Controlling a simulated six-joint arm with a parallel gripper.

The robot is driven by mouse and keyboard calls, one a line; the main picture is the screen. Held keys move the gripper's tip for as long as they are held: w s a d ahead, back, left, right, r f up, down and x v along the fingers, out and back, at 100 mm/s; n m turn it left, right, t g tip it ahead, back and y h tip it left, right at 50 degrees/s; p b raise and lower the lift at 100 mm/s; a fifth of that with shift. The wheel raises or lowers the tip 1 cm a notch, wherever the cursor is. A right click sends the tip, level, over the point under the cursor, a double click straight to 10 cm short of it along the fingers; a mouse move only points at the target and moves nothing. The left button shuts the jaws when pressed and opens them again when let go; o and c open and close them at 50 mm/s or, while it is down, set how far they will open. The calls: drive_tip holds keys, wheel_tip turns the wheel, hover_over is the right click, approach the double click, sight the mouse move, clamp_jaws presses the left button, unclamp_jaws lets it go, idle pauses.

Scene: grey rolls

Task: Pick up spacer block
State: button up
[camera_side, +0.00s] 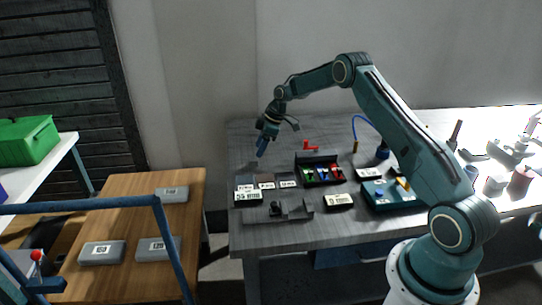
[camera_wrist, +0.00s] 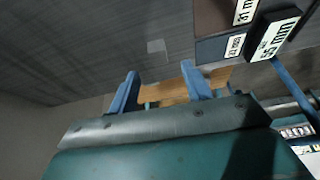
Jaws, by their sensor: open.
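My gripper (camera_side: 262,147) is open and empty above the back left part of the grey table. In the wrist view its two blue fingers stand apart (camera_wrist: 160,86). Several labelled blocks lie in front of it on the table, at the left end. One is dark with a large white label (camera_side: 248,197), and in the wrist view this label (camera_wrist: 276,39) seems to read 55 mm. A smaller block (camera_wrist: 235,46) beside it seems to read 22, and a brown block (camera_side: 265,178) lies behind. I cannot tell which one is the spacer block.
A black tray (camera_side: 320,180) with coloured parts stands right of the blocks. A labelled dark block (camera_side: 339,202), a grey metal fixture (camera_side: 292,210) and a teal case (camera_side: 388,196) lie nearby. Grey numbered blocks (camera_side: 102,253) lie on a separate wooden table (camera_side: 130,190) at left.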

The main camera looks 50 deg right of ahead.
sight(254, 159)
drive_tip(key=shift+x, duration=2.6)
drive_tip(key=shift+d, duration=0.1)
drive_tip(key=shift+w, duration=0.1)
clamp_jaws()
drive_tip(key=shift+r, duration=0.1)
wheel_tip(254, 159, up, 20)
